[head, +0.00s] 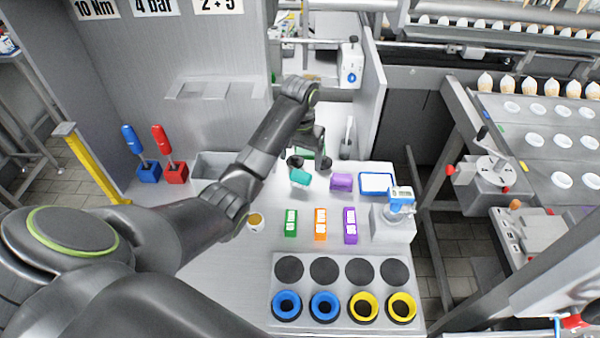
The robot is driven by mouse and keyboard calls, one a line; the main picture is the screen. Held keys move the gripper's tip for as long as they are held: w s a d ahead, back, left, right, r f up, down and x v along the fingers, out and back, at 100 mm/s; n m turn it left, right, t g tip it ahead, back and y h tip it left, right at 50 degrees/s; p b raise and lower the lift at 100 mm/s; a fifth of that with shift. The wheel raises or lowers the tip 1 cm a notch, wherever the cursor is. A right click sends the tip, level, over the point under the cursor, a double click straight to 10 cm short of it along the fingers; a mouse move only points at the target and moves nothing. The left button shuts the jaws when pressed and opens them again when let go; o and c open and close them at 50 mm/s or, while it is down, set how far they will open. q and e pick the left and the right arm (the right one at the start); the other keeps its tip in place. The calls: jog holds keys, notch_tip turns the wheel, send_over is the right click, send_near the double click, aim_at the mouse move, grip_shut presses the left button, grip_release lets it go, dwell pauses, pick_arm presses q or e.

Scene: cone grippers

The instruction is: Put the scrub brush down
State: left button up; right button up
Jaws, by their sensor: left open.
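My left gripper (311,164) reaches over the back of the grey worktop (215,262), pointing down with its jaws open. A teal block-like piece (300,177) sits tilted right at its fingertips; I cannot tell whether they touch. A purple piece (341,182) lies just to the right, apart from the gripper. A green thing (318,153) shows partly behind the fingers. A slim whitish upright thing (348,134) stands behind on the right. I cannot tell for sure which of these is the scrub brush. My right gripper is not in view.
Blue and red handled tools (131,139) (160,140) stand in blocks at the left. Green, orange and purple boxes (320,223) stand mid-table, near a small cup (255,222). A blue-framed tray (376,184) and a device (393,222) are at right. A plate with rings (340,262) is in front.

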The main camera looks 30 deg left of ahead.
aim_at(300, 176)
pick_arm(q)
jog(key=shift+s+r+p, duration=0.1)
jog(key=shift+r+p, duration=1.4)
jog(key=shift+r, duration=0.65)
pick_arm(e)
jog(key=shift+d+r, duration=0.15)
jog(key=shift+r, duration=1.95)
